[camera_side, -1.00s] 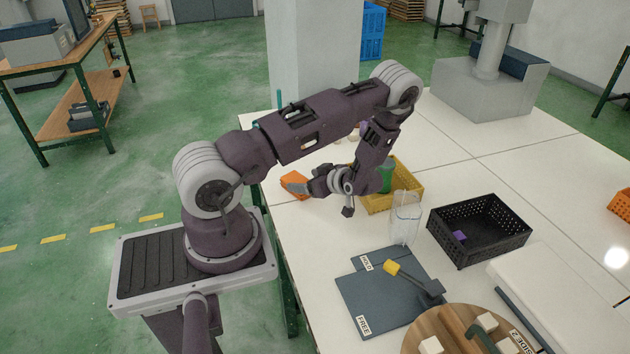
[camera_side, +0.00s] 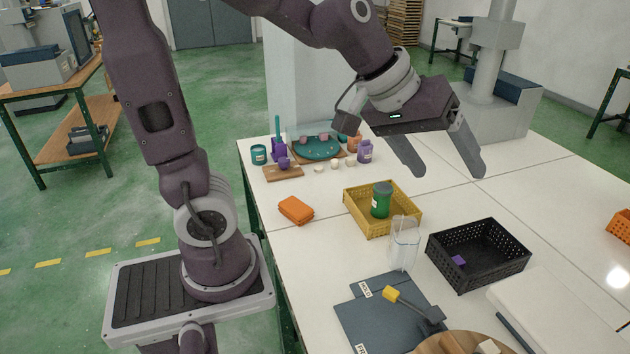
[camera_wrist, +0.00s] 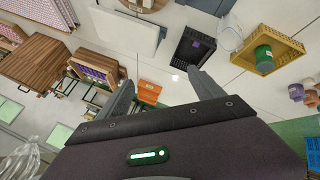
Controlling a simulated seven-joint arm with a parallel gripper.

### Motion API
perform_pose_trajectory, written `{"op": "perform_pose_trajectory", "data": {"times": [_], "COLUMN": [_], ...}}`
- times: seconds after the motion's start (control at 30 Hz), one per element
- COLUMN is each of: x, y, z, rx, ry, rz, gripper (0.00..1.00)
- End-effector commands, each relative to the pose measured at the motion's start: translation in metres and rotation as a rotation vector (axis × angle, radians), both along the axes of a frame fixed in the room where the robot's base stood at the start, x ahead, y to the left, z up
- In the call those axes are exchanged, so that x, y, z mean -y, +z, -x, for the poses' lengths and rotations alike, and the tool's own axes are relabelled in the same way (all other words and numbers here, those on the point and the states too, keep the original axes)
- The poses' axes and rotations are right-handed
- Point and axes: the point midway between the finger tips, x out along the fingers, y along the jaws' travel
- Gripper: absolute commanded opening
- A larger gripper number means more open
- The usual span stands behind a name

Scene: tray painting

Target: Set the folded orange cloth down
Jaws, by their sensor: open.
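The folded orange cloth (camera_side: 296,210) lies flat on the white table near its left edge in the side view, left of the yellow basket. My gripper (camera_side: 450,172) is open and empty. It is raised above the table, up and to the right of the cloth and well apart from it. In the wrist view my gripper's two fingers (camera_wrist: 165,88) are spread with nothing between them. The cloth cannot be made out in the wrist view.
A yellow basket (camera_side: 352,211) holds a green jar (camera_side: 381,199); it also shows in the wrist view (camera_wrist: 287,44). A black basket (camera_side: 433,248) holds a small purple piece. A clear container (camera_side: 404,245) stands between them. A teal plate (camera_side: 318,149) and several small items stand at the back.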

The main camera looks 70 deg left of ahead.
Motion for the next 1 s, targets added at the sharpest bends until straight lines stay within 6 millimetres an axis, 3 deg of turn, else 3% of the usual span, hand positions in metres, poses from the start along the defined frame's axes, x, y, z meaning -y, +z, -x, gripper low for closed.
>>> {"op": "perform_pose_trajectory", "data": {"times": [0.03,0.1,0.2,0.3,1.0], "x": [0.007,0.003,-0.014,-0.026,-0.029], "y": [0.010,0.007,-0.005,-0.012,-0.013], "z": [0.045,0.100,0.153,0.177,0.181], "rx": [0.008,-0.019,-0.063,-0.092,-0.100], "ry": [-0.122,-0.252,-0.343,-0.373,-0.377], "rz": [-0.078,-0.205,-0.355,-0.433,-0.448], "gripper": [0.77,0.77,0.77,0.77,0.77]}}
